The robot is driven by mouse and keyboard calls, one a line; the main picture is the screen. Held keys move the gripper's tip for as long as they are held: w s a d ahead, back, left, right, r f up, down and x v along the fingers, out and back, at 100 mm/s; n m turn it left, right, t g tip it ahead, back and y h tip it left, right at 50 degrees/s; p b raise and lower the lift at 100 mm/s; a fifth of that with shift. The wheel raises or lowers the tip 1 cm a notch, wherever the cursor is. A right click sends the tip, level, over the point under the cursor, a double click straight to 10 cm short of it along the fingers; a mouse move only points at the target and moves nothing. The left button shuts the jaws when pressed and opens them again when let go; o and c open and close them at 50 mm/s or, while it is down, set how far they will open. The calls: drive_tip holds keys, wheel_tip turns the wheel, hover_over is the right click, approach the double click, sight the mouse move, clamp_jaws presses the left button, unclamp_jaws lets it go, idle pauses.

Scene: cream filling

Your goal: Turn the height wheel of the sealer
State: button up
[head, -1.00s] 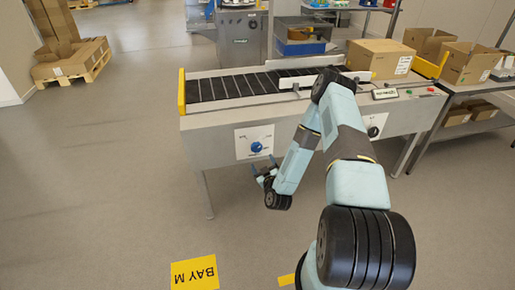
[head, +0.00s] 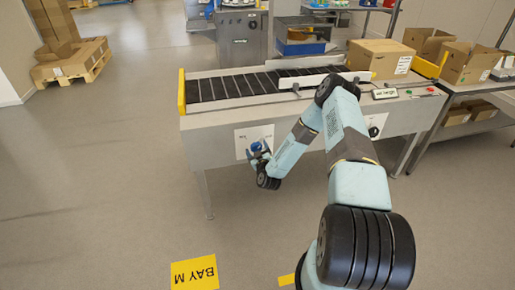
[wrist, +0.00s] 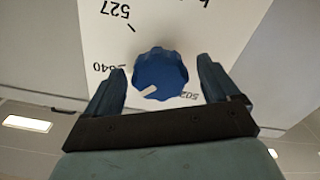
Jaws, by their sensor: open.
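The height wheel is a blue scalloped knob (wrist: 160,75) with a cream pointer mark, on a white dial plate (wrist: 215,25) with printed numbers, of which 527 is readable. The plate also shows on the front of the sealer (head: 240,137). My gripper (wrist: 160,88) is open, with one finger on each side of the knob. A gap shows between each finger and the knob in the wrist view. In the head view my gripper (head: 257,149) is in front of the plate and hides most of the knob.
The sealer has a black roller bed (head: 235,86) with a yellow end piece (head: 181,92). A second, black knob (head: 374,131) is on its front at right. A cardboard box (head: 378,58) stands on top.

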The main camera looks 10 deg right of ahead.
drive_tip(key=shift+w, duration=0.85)
drive_tip(key=c, duration=1)
drive_tip(key=shift+d, duration=0.15)
drive_tip(key=shift+c, duration=0.2)
